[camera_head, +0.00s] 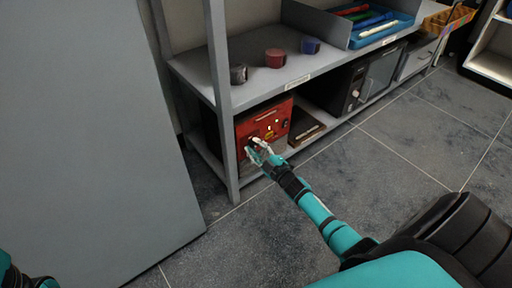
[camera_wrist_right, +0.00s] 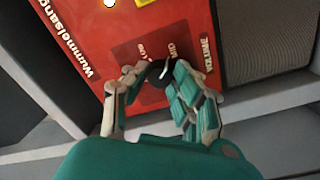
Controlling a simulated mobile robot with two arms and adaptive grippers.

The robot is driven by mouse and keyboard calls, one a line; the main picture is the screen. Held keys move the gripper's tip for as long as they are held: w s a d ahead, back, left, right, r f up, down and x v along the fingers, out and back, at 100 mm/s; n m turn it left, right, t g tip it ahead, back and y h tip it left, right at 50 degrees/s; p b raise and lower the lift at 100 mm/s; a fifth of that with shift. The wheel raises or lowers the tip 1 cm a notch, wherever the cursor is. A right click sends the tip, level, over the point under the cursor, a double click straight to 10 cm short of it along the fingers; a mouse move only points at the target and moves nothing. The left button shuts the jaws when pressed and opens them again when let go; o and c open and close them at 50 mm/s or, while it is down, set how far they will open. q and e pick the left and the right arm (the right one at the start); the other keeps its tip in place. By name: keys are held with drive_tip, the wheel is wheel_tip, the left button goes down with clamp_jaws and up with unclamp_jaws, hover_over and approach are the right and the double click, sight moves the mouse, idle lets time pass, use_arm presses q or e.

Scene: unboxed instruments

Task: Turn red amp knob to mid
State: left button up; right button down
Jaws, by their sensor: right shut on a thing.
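The red amp (camera_head: 264,126) stands on the lower shelf of the grey rack, its front facing out. In the right wrist view the red amp panel (camera_wrist_right: 125,30) fills the upper middle, with white lettering around a dark knob (camera_wrist_right: 158,73). The knob has a white pointer mark, tilted in the picture. My right gripper (camera_head: 257,147) is at the lower part of the amp front. In the wrist view its fingers (camera_wrist_right: 155,78) are closed around the knob, one on each side, partly hiding it. My left gripper is not seen; only a bit of my left arm shows at the bottom left corner.
A grey shelf post (camera_head: 222,100) stands just left of the amp. A brown box (camera_head: 305,124) and a black appliance (camera_head: 362,85) are to its right. Several mugs (camera_head: 276,57) stand on the shelf above. The tiled floor in front is open.

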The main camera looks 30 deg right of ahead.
drive_tip(key=shift+f, duration=0.1)
drive_tip(key=c, duration=1.1)
unclamp_jaws()
drive_tip(key=shift+o, duration=0.2)
drive_tip(key=s, duration=1.2)
drive_tip(key=shift+d+f, duration=0.15)
drive_tip(key=shift+d, duration=0.2)
drive_tip(key=shift+a, duration=0.1)
